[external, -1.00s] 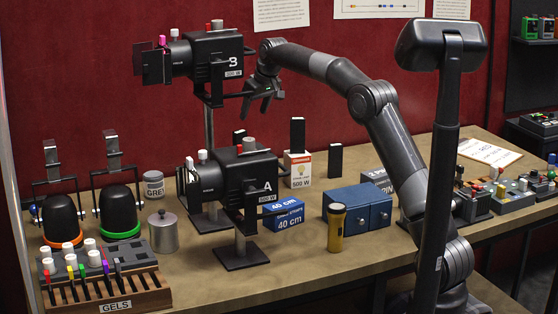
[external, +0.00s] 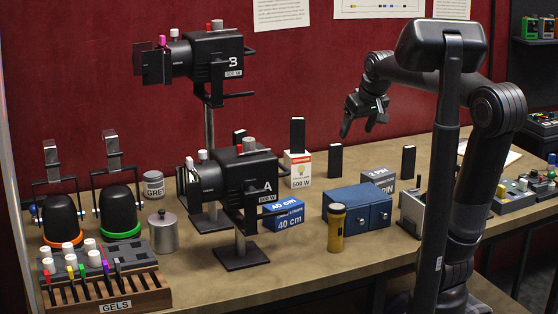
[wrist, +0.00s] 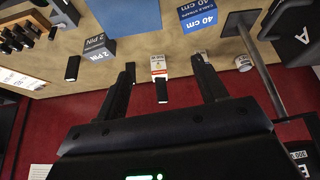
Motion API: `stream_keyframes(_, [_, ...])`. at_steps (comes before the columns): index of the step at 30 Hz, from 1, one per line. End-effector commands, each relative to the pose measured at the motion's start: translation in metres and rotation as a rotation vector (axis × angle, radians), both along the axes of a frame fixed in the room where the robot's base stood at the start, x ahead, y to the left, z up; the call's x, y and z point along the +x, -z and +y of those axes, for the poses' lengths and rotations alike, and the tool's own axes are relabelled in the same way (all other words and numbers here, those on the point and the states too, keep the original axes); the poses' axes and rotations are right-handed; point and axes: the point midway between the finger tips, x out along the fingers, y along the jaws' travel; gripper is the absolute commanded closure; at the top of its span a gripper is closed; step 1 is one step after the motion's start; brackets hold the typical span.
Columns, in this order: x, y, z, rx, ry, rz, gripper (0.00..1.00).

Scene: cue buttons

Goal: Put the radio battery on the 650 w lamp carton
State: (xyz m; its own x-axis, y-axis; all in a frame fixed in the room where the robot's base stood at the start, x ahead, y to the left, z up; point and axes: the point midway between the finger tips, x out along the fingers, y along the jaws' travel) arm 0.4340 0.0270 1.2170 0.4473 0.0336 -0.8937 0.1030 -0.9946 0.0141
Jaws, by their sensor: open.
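A white and red lamp carton (external: 298,171) stands behind the blue boxes. Its label looks like 500 W, and I cannot make out a 650 W one. An upright black block (external: 297,135), possibly a radio battery, sits on it. Similar black blocks stand to its right (external: 335,160), farther right (external: 408,161), and partly hidden behind lamp A (external: 239,137). My gripper (external: 358,130) is open and empty, above and right of the carton. In the wrist view the carton (wrist: 158,66) and its black block (wrist: 162,92) show between my fingers (wrist: 163,65).
Lamp A (external: 240,178) and lamp B (external: 212,55) stand left of the carton. The front of the bench is fairly clear.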

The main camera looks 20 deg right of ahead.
Motion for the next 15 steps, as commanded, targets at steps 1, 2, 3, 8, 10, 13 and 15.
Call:
stream_keyframes(1, [-0.023,0.009,-0.005,0.001,0.014,-0.006,0.35])
stream_keyframes(2, [-0.035,0.015,-0.008,0.002,0.022,-0.008,0.35])
stream_keyframes(3, [-0.05,0.023,-0.011,0.003,0.033,-0.011,0.35])
stream_keyframes(8, [-0.103,0.059,-0.021,0.009,0.071,-0.021,0.35])
stream_keyframes(10, [-0.119,0.073,-0.023,0.011,0.084,-0.023,0.35])
stream_keyframes(13, [-0.135,0.087,-0.025,0.014,0.096,-0.026,0.35])
stream_keyframes(15, [-0.141,0.093,-0.026,0.015,0.101,-0.027,0.35])
